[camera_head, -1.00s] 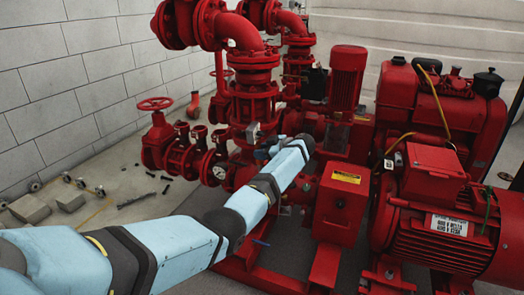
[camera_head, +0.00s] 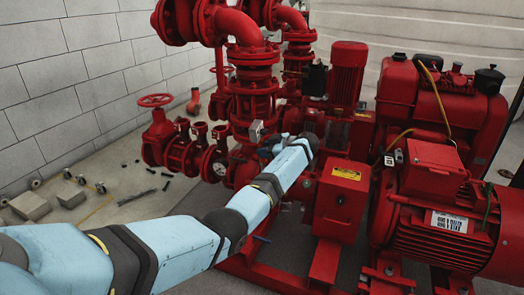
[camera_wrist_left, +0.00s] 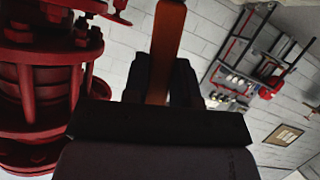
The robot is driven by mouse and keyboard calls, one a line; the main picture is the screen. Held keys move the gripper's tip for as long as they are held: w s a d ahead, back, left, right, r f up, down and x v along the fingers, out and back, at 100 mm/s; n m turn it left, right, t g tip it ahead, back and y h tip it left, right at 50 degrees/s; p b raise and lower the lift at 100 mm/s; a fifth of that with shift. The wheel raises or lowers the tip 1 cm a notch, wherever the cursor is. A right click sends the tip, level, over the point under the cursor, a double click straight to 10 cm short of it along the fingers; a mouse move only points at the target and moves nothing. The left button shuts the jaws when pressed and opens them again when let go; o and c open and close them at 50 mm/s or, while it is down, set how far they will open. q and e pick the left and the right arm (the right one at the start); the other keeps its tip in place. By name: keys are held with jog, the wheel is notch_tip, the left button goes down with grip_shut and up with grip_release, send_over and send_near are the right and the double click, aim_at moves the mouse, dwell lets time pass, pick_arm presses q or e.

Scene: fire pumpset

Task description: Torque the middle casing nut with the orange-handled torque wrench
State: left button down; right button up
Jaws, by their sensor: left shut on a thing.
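My left arm reaches from the lower left across the head view to the red pump set. My left gripper (camera_wrist_left: 158,85) shows as dark jaws in the left wrist view, shut on the orange handle of the torque wrench (camera_wrist_left: 168,40). The handle runs up out of the top of that view, so the wrench's head is out of sight there. In the head view the forearm hides most of the gripper and the wrench. The middle casing nut cannot be made out, and I cannot tell whether the wrench touches it. My right gripper is not in view.
Red flanged pipes (camera_head: 252,85) stand behind my arm. A red box with a yellow label (camera_head: 340,205) and a large red motor (camera_head: 440,215) are to the right. Concrete blocks (camera_head: 30,206) lie on the floor at left. A wall rack (camera_wrist_left: 245,70) shows in the wrist view.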

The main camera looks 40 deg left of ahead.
pick_arm(q)
jog(key=shift+w+d+r, duration=0.1)
jog(key=shift+w+d, duration=0.15)
jog(key=shift+d, duration=0.7)
jog(key=shift+w+d, duration=0.2)
jog(key=shift+d, duration=0.7)
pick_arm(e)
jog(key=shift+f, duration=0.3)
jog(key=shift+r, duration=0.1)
pick_arm(q)
jog(key=shift+s+a+n+p, duration=0.3)
jog(key=shift+s+a+p, duration=0.25)
jog(key=shift+s+a, duration=0.45)
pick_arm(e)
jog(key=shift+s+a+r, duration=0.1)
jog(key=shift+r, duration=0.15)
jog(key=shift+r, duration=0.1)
pick_arm(q)
jog(key=shift+s+a, duration=0.25)
jog(key=shift+a, duration=1.05)
